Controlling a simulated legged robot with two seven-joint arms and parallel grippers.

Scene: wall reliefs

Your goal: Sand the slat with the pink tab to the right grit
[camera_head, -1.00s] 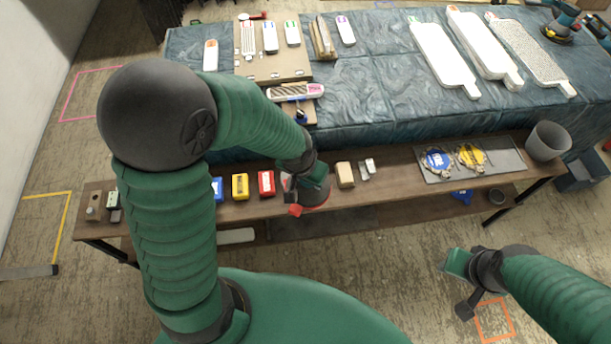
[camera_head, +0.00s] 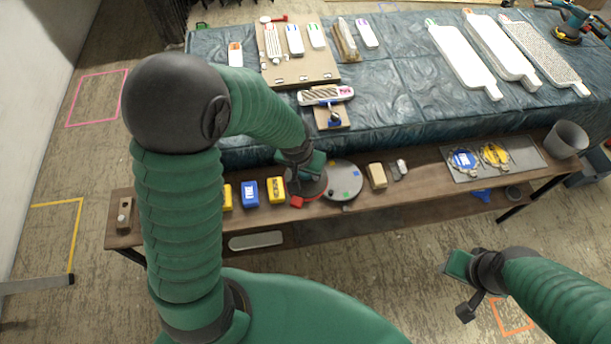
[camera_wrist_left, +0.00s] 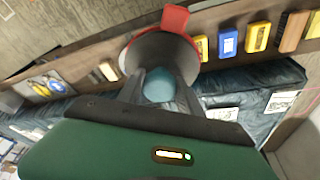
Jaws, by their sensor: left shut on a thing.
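A slat with a pink tab (camera_head: 326,95) lies on the blue-covered table, its face dark and striped. A blue-handled clamp (camera_head: 334,116) on a brown block sits against its near side. My left gripper (camera_head: 302,172) is shut on a grey round tool with a red tab (camera_head: 308,188), over the near shelf. In the left wrist view the tool (camera_wrist_left: 135,55) flares out beyond the fingers, around a teal rounded part (camera_wrist_left: 159,86). A grey disc with coloured spots (camera_head: 342,180) lies on the shelf just right of it.
On the shelf, yellow and blue boxes (camera_head: 250,191) stand left of the tool; a tan block (camera_head: 377,176), a tray (camera_head: 520,155) and a grey bucket (camera_head: 566,139) are to the right. Other slats lie on a brown board (camera_head: 300,70). White paddle-shaped boards (camera_head: 465,60) lie at the table's right.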

